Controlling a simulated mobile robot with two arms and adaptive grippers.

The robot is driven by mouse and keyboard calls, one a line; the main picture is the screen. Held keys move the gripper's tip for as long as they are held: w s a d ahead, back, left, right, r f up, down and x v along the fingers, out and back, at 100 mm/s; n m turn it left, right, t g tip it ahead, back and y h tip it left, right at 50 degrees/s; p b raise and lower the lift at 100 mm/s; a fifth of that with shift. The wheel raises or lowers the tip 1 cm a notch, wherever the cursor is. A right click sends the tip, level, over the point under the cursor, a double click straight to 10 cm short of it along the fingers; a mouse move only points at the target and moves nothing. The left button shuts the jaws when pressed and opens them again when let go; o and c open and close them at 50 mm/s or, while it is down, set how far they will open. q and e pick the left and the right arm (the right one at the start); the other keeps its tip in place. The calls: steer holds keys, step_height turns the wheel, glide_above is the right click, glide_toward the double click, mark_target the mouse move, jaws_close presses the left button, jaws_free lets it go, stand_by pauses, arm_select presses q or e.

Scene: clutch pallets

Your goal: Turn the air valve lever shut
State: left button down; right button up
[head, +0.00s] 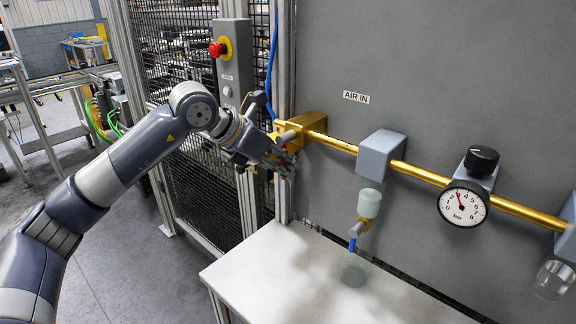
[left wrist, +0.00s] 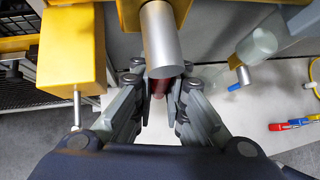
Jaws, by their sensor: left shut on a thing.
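Just below the cylinder, a dark red piece of the lever (left wrist: 160,86) shows between my fingers. My left gripper (head: 284,168) is at the valve, its fingers on both sides of that red piece and shut on it. The left wrist view shows the fingers (left wrist: 160,105) close up. They hide most of the lever. My right gripper is in neither view.
A pressure gauge (head: 463,205) with a black knob (head: 482,160) sits along the pipe (head: 425,175). A white table (head: 320,280) stands below. A red emergency button (head: 216,49) on a grey post and mesh fencing are left of the panel.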

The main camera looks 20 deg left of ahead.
arm_select(q)
steer(key=shift+a+y, duration=0.25)
steer(key=shift+y, duration=0.05)
steer(key=shift+m, duration=0.3)
steer(key=c, duration=1.6)
jaws_free()
steer(key=shift+a, duration=0.1)
steer(key=v, duration=1.2)
steer(key=shift+f, duration=0.1)
